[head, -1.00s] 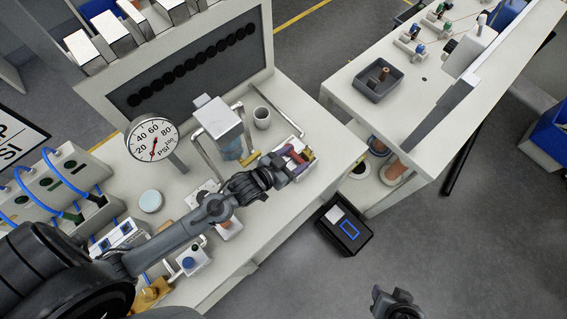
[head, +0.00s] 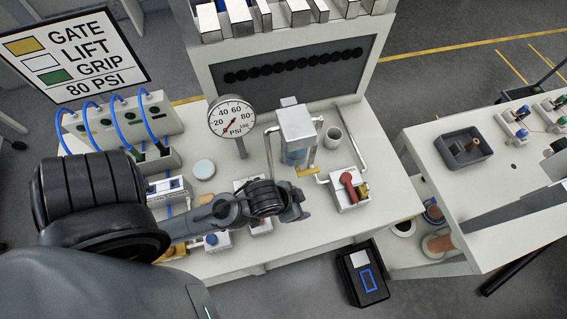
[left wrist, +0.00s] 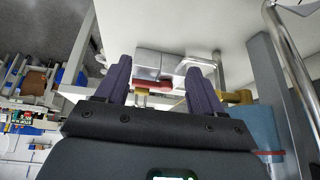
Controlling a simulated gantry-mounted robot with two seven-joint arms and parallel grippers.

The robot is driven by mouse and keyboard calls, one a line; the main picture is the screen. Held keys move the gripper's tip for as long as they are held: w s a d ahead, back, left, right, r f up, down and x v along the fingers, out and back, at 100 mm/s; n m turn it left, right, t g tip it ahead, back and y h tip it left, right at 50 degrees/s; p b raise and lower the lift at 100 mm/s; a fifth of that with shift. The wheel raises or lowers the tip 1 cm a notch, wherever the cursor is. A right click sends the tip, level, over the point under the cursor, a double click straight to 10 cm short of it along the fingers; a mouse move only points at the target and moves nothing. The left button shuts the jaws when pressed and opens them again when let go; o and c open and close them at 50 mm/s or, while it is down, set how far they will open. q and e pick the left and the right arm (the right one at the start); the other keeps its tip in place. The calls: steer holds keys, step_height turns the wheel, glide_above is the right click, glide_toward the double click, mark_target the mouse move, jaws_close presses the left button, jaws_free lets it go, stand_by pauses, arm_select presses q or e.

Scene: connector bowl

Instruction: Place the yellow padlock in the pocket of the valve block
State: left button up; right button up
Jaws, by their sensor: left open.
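The valve block (head: 346,206) is a white block with a red handle (head: 348,184), standing at the right of the bench in the head view. A small yellow piece (head: 362,190), apparently the yellow padlock, sits at the block's right side beside the handle; I cannot tell how deep it sits in the pocket. My left gripper (head: 300,213) is left of the block, apart from it. In the left wrist view my left gripper (left wrist: 162,88) has its fingers spread and nothing held; the red handle (left wrist: 172,85) shows beyond them. My right gripper is out of view.
A clear filter bowl with a grey top (head: 295,122) and bent pipes stands behind the gripper. A pressure gauge (head: 232,118) stands left. A side table with a grey tray (head: 464,149) is at right.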

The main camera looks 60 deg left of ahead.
arm_select(q)
steer(key=shift+s+a+r+g, duration=0.15)
steer(key=shift+s+g, duration=0.2)
steer(key=shift+s, duration=0.4)
steer(key=shift+s+a+r+g, duration=0.15)
steer(key=shift+s+g, duration=0.25)
steer(key=shift+s, duration=0.35)
steer(key=shift+s+a+r+g, duration=0.15)
steer(key=shift+s+g, duration=0.2)
steer(key=shift+s, duration=0.4)
steer(key=shift+d, duration=0.1)
